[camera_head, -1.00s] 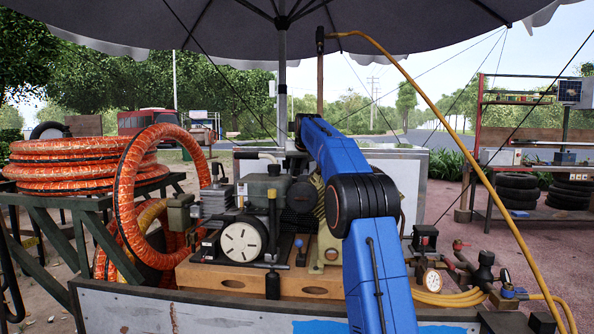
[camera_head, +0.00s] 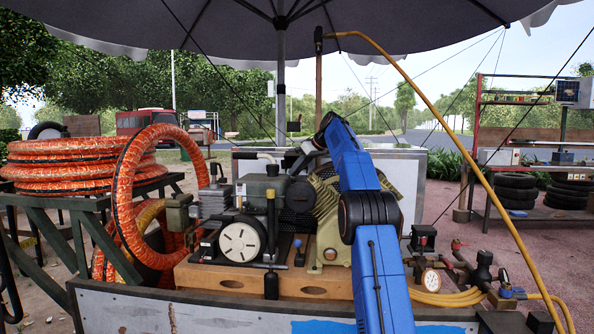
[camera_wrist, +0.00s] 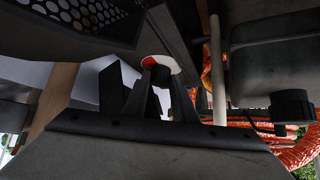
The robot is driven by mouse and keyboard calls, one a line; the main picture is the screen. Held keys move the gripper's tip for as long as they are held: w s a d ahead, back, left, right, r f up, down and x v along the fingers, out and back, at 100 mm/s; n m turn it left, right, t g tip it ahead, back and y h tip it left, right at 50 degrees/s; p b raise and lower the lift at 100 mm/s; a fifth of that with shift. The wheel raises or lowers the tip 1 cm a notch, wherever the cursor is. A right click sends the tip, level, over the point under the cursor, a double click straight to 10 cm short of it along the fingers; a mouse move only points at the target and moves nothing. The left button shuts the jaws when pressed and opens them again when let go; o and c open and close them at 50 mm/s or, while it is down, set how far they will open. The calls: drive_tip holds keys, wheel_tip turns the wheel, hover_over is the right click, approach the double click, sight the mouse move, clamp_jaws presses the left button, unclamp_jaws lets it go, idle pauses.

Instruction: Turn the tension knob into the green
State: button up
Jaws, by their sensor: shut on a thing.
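In the wrist view, my gripper (camera_wrist: 160,80) has its two dark fingers pointing up, closed around a small dark knob. The tension knob (camera_wrist: 150,62) is mostly covered by the fingers. A round plate with red and white areas (camera_wrist: 172,63) sits right behind it; no green shows there, and I cannot make out a pointer. In the head view, my blue arm reaches over the compressor (camera_head: 262,190). The gripper end is behind the machine, and the knob is hidden there.
A perforated dark guard (camera_wrist: 85,15) is close at upper left in the wrist view, and a pale rod (camera_wrist: 217,80) stands close on the right. Orange hose coils (camera_head: 75,165) lie left of the cart. A gauge (camera_head: 431,280) and yellow hose (camera_head: 450,298) are at right.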

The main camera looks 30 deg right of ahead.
drive_tip(key=shift+d+n+y, duration=0.1)
drive_tip(key=shift+n+y, duration=0.3)
drive_tip(key=shift+n, duration=0.3)
